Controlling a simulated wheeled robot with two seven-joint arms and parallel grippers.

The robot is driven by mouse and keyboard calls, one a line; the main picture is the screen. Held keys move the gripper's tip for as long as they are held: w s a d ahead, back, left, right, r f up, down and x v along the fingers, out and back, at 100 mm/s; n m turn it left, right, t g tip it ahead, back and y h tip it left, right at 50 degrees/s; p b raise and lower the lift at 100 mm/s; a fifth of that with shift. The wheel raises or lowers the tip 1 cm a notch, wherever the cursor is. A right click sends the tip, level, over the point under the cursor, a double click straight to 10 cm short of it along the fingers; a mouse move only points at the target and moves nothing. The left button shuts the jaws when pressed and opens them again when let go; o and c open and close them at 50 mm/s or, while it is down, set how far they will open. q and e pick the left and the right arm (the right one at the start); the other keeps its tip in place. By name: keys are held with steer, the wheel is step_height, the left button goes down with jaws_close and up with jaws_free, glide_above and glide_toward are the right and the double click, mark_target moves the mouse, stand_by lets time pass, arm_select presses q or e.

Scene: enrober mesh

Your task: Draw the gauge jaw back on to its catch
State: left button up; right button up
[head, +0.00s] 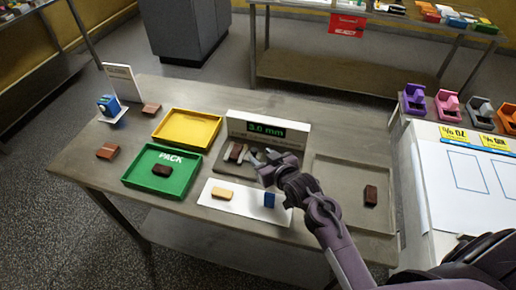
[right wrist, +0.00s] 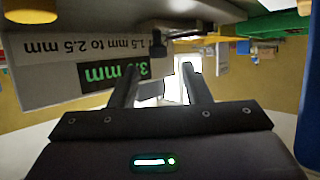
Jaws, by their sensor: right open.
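The gauge (head: 268,127) stands at the back middle of the steel table, its green display reading 3.0 mm. It also shows upside down in the right wrist view (right wrist: 75,62), with printed text including "1.5 mm to 2.5 mm". A brown piece (head: 236,152) lies on the gauge's dark bed. A grey part, which looks like the gauge jaw (head: 254,155), is beside it, partly hidden by my gripper. My right gripper (head: 262,159) is open at the gauge's front. In the right wrist view its fingers (right wrist: 160,72) are apart, with dark gauge parts near the tips; contact is unclear.
A green PACK tray (head: 190,186) holding a dark piece and a yellow tray (head: 216,131) stand left. A white mat (head: 243,207) with a tan and a blue block lies in front. A grey tray (head: 322,214) with a dark piece is right.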

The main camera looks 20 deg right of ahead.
mark_target(255, 151)
steer(key=x, duration=0.4)
steer(key=shift+w+f+p, duration=0.2)
steer(key=shift+w+p, duration=0.1)
steer(key=shift+w, duration=0.1)
jaws_close()
steer(key=shift+d, duration=0.1)
